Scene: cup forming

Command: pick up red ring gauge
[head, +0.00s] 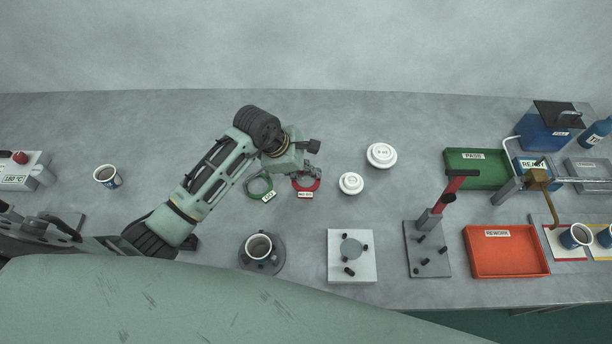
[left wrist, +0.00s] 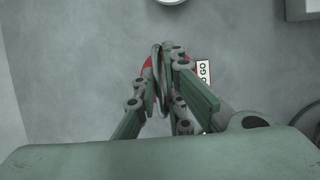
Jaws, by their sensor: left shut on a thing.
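The red ring gauge (head: 306,186) is near the middle of the table, with a white tag reading NO GO. My left gripper (head: 307,173) is over its far side and shut on it. In the left wrist view, my left gripper (left wrist: 167,85) has its fingers close together on the ring's band, and a red part of the ring gauge (left wrist: 147,65) shows beside them. The fingers hide part of the ring. I cannot tell whether it is clear of the table. My right gripper is not in view.
A green ring gauge (head: 258,195) lies just left of the red one. Two white round pieces (head: 381,155) (head: 351,183) are to the right. A cup on a dark base (head: 259,248) and a white fixture plate (head: 351,270) stand nearer. The far table strip is clear.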

